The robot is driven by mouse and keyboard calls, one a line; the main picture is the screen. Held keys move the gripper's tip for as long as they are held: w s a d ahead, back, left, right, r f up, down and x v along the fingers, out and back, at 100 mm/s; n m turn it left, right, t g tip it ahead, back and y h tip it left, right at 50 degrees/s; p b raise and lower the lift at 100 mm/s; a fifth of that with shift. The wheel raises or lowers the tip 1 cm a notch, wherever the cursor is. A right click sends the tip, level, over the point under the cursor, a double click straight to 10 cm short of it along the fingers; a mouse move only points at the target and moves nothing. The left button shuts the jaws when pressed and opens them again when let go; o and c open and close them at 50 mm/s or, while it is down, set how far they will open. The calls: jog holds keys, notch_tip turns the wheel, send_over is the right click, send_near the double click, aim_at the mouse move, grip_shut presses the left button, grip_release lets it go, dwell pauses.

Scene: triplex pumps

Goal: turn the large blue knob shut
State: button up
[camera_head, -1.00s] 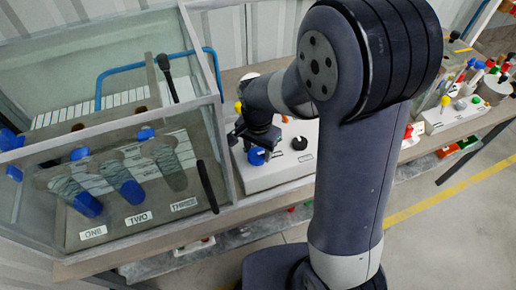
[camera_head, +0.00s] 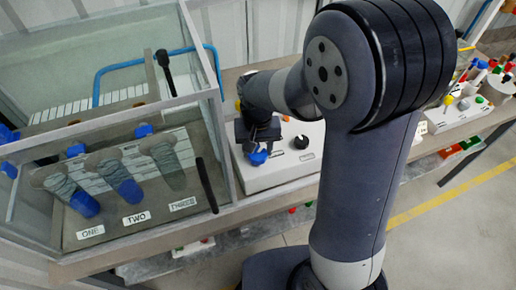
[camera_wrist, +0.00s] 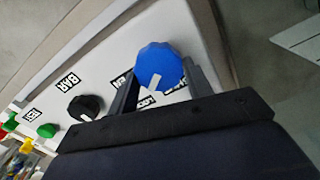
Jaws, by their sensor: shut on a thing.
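The large blue knob (camera_wrist: 160,62) sits on a white control panel (camera_wrist: 95,50), with a pale pointer mark on its face. In the wrist view my gripper (camera_wrist: 158,82) has one finger on each side of the knob and is shut on it. In the head view the blue knob (camera_head: 258,158) shows just below my gripper (camera_head: 258,140), partly covered by it. Small labels beside the knob are partly hidden by the fingers.
A black knob (camera_wrist: 84,107) and a green button (camera_wrist: 47,130) share the panel. A glass-walled tank (camera_head: 215,150) with pumps marked ONE, TWO, THREE stands at left. More coloured controls (camera_head: 470,95) stand along the bench at right.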

aim_at(256, 152)
jog(key=n+b, duration=0.1)
jog(key=n, duration=0.4)
jog(key=shift+a+n, duration=0.15)
jog(key=shift+n, duration=0.15)
jog(key=n, duration=0.4)
jog(key=shift+n, duration=0.7)
jog(key=o, duration=1)
jog(key=shift+s, duration=0.1)
jog(key=shift+r, duration=0.15)
notch_tip(256, 152, up, 11)
jog(key=shift+f+b, duration=0.2)
jog(key=shift+b, duration=0.3)
